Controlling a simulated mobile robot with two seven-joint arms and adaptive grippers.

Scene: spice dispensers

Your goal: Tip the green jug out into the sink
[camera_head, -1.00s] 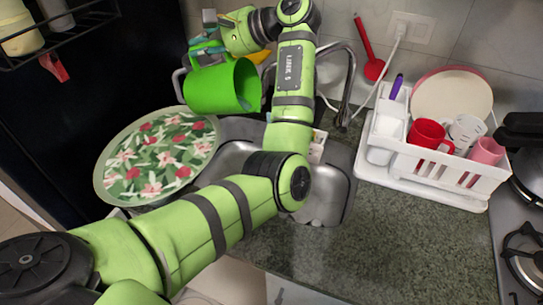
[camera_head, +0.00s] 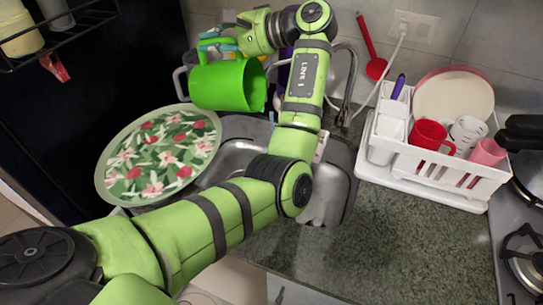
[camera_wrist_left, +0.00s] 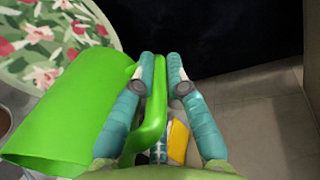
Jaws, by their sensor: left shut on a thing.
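The green jug (camera_head: 222,87) is held in the air, lying on its side, with its mouth end toward the right. It hangs above the back left of the metal sink (camera_head: 232,160), behind the round tray. My left gripper (camera_head: 217,46) is shut on the jug's handle. In the left wrist view the teal fingers (camera_wrist_left: 160,78) stand on both sides of the green handle, and the jug body (camera_wrist_left: 62,120) hangs to the left. The inside of the jug is hidden now. My left arm covers the middle of the sink. My right gripper is out of view.
A round floral tray (camera_head: 112,180) lies at the sink's left. The faucet (camera_head: 348,85) stands behind the sink, right of my arm. A white dish rack (camera_head: 440,180) with cups and plates stands to the right. The granite counter (camera_head: 400,240) in front is clear.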

